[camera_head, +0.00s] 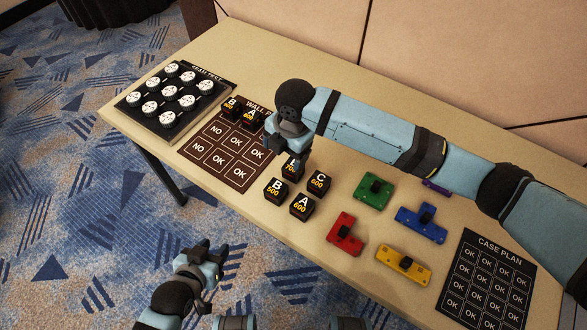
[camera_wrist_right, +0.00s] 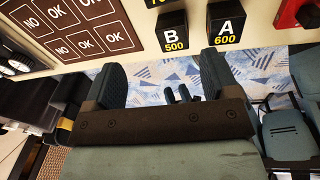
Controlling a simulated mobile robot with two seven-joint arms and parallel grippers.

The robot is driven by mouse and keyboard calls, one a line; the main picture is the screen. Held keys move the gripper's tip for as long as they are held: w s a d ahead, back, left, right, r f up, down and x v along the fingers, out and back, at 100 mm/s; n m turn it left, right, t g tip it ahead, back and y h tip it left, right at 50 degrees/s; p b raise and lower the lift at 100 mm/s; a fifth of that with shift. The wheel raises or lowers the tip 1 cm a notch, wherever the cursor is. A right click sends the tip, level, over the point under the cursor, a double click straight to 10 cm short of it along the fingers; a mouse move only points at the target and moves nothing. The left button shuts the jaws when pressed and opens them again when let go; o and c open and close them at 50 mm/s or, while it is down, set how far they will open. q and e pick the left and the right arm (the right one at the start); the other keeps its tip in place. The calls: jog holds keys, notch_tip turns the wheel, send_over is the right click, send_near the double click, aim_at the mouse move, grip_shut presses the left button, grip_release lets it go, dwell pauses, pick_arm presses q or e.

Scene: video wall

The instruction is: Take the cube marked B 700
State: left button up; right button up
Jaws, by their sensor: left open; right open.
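A black cube (camera_head: 292,171) with a partly hidden letter and a yellow 70-something number sits on the table, under my right gripper (camera_head: 291,148). Its top marking is partly covered by that gripper. Close by are the cubes B 500 (camera_head: 276,190), A 600 (camera_head: 302,207) and C 600 (camera_head: 318,182). In the right wrist view B 500 (camera_wrist_right: 175,36) and A 600 (camera_wrist_right: 227,27) show, with the edge of a cube marked 70-something above. My right gripper is open; I see nothing held. My left gripper (camera_head: 203,256) is open and empty, off the table's front.
Two more cubes, one marked B (camera_head: 231,107) and one marked A (camera_head: 252,119), stand on the dark wall plan board (camera_head: 216,168). A tray of white round pieces (camera_head: 140,121) is at left. Red (camera_head: 343,237), green (camera_head: 373,192), blue and yellow blocks and a case plan board (camera_head: 487,279) lie at right.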

jog(key=shift+n+h, duration=0.8)
jog(key=f, duration=0.2)
jog(key=w+d+f, duration=0.1)
jog(key=f, duration=0.2)
jog(key=w+d+f+b, duration=0.1)
jog(key=f, duration=0.1)
jog(key=shift+w+f, duration=0.1)
jog(key=shift+f, duration=0.25)
jog(key=f, duration=0.5)
jog(key=shift+w+a+f, duration=0.1)
jog(key=shift+w+a, duration=0.1)
jog(key=shift+a, duration=0.05)
jog(key=c, duration=1)
